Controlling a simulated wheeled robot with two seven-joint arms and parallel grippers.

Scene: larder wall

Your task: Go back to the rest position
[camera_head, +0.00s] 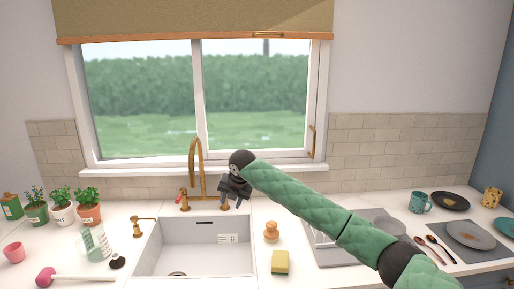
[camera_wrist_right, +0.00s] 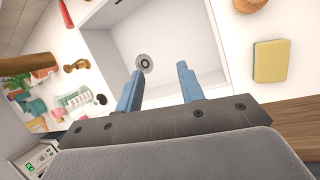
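My right arm, in green padding, reaches in from the lower right of the head view. My right gripper (camera_head: 234,190) is over the back right part of the sink, in front of the window. In the right wrist view its two blue fingers (camera_wrist_right: 160,92) stand apart with nothing between them, and the sink basin (camera_wrist_right: 180,40) lies beyond them. My left gripper and left arm show in neither view.
The white sink (camera_head: 205,240) has a brass tap (camera_head: 195,165) behind it. A sponge (camera_head: 280,262) and a wooden-handled brush (camera_head: 271,232) stand to its right. Potted plants (camera_head: 88,207) line the left. Plates (camera_head: 470,235) and a teal mug (camera_head: 419,202) are at the right.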

